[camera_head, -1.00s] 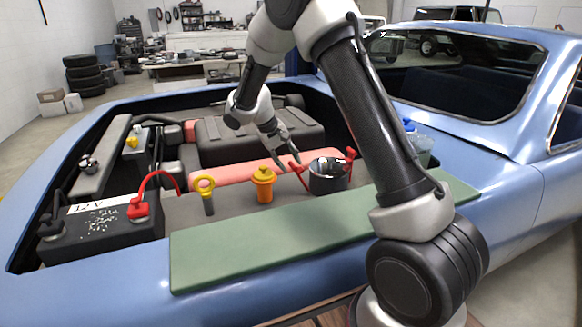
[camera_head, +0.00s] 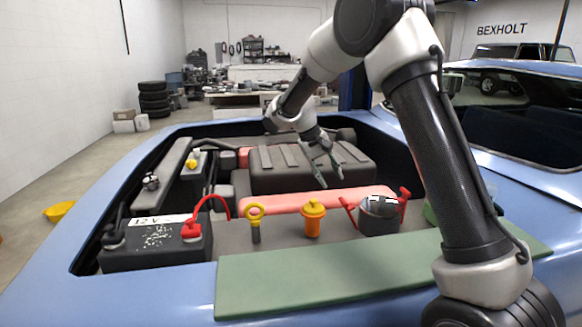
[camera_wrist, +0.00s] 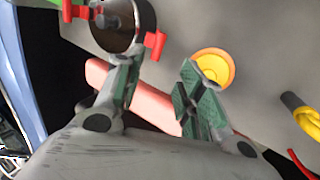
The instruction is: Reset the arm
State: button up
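My gripper (camera_head: 330,181) hangs over the blue car's open engine bay, fingers pointing down and spread apart. In the wrist view my gripper (camera_wrist: 160,62) is also open, with nothing between its fingers. Below it in the picture are the orange cap (camera_head: 313,219), the yellow-ringed dipstick (camera_head: 256,229) and a dark round canister with red clips (camera_head: 380,217). In the wrist view the orange cap (camera_wrist: 213,66) shows beyond the right finger and the canister (camera_wrist: 122,28) beyond the left. The gripper appears apart from all of them.
A green mat (camera_head: 340,278) lies over the front fender. A black 12 V battery (camera_head: 155,243) with a red cable stands at left. A salmon-red bar (camera_head: 285,201) and a dark engine cover (camera_head: 300,168) lie behind the caps. The car's windshield is at right.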

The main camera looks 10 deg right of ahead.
jog(key=s+f+n+g+y, duration=0.1)
jog(key=s+f+n, duration=0.15)
jog(key=s, duration=0.25)
jog(key=s+d+r+t+y, duration=0.1)
jog(key=s+d+r, duration=0.2)
jog(key=s, duration=0.7)
jog(key=s+d+r+m+t+y, duration=0.1)
jog(key=s+d+r+t, duration=0.1)
jog(key=s+r, duration=0.4)
jog(key=s+d+r+m+t+y, duration=0.1)
jog(key=s+d+r, duration=0.3)
jog(key=s, duration=1.1)
jog(key=shift+s+d+r+t+y, duration=0.15)
jog(key=shift+s+r+t+y, duration=0.2)
jog(key=shift+t+y, duration=0.3)
